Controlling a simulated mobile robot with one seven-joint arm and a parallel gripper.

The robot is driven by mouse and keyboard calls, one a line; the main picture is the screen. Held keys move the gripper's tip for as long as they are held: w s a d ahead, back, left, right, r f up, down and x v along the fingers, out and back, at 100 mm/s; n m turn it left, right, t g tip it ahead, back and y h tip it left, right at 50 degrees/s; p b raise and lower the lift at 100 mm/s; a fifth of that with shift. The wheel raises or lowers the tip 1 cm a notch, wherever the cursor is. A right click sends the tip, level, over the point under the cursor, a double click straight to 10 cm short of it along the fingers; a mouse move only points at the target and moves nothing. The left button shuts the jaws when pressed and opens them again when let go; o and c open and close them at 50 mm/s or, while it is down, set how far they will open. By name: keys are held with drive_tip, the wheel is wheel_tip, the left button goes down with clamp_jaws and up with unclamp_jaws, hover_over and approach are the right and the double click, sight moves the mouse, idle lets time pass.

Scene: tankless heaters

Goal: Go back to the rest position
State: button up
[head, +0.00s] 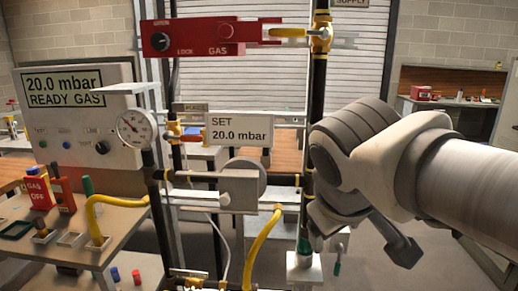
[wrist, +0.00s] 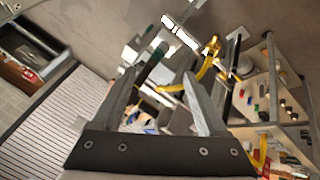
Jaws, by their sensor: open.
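My gripper (wrist: 160,78) is open in the wrist view, with its two grey fingers spread apart and nothing held between them. Beyond the fingers the wrist view shows a dark green handle (wrist: 154,62) and a yellow hose (wrist: 205,68), apart from the fingers as far as I can tell. In the head view my arm reaches in from the right, and its bulky wrist hides most of the gripper, beside the dark vertical pipe.
A red gas panel (head: 205,37), a pressure gauge (head: 134,128) and a "SET 20.0 mbar" sign (head: 238,130) stand left of my arm. A dark vertical pipe (head: 318,75) is close by. A bench (head: 60,248) with tools is at the left. Some floor is open at lower right.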

drive_tip(key=s+d+f+m+g+y, duration=0.1)
drive_tip(key=s+d+f+m+y, duration=0.1)
drive_tip(key=s+f+m, duration=0.5)
wheel_tip(320, 180, up, 14)
drive_tip(key=s+n+p, duration=0.1)
drive_tip(key=p, duration=1.4)
drive_tip(key=shift+f+n, duration=0.15)
drive_tip(key=shift+n, duration=0.25)
drive_tip(key=shift+d, duration=0.1)
drive_tip(key=shift+c, duration=0.2)
